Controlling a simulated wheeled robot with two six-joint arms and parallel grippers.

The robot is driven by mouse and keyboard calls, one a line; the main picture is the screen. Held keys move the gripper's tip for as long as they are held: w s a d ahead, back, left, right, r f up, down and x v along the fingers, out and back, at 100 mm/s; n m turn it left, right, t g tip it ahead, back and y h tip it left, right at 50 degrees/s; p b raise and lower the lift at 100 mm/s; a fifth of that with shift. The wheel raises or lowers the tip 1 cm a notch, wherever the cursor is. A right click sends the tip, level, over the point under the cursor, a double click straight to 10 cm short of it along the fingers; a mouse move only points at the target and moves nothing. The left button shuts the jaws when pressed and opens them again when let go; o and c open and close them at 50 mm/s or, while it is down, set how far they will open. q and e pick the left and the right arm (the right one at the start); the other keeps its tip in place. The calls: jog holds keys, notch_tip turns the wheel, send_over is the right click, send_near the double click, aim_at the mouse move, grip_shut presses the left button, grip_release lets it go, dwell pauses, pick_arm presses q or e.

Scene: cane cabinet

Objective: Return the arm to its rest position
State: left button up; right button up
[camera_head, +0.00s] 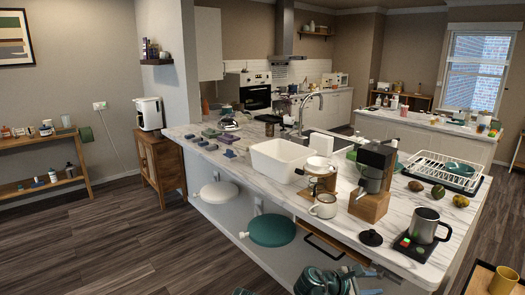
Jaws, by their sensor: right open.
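My right gripper (373,282) is at the bottom edge, right of the middle, low in front of the counter's near side. Its fingers are apart and nothing shows between them. Part of my right arm, dark teal, shows beside it and is cut off by the frame. My left gripper is not in view. The wooden cane cabinet (151,172) stands against the wall at the left, well away from my right gripper. A white coffee machine (149,114) stands on its top.
Dark floor (110,235) at the left is clear.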

jog(key=s+a+f+m+g+y+p, duration=0.1)
jog(key=s+a+f+m+y, duration=0.2)
jog(key=a, duration=0.5)
jog(key=s+a+f+m+g+y+p, duration=0.2)
jog(key=s+a+m+y, duration=0.2)
jog(key=a, duration=0.4)
jog(key=s+a+f+m+g+y+p, duration=0.1)
jog(key=s+a+f+m+y, duration=0.2)
jog(key=a, duration=0.5)
jog(key=s+m+y, duration=0.1)
jog(key=s+m, duration=0.1)
jog(key=s, duration=0.1)
jog(key=shift+a+f+g, duration=0.15)
jog(key=shift+f+g, duration=0.2)
jog(key=shift+g, duration=0.05)
jog(key=shift+s, duration=0.1)
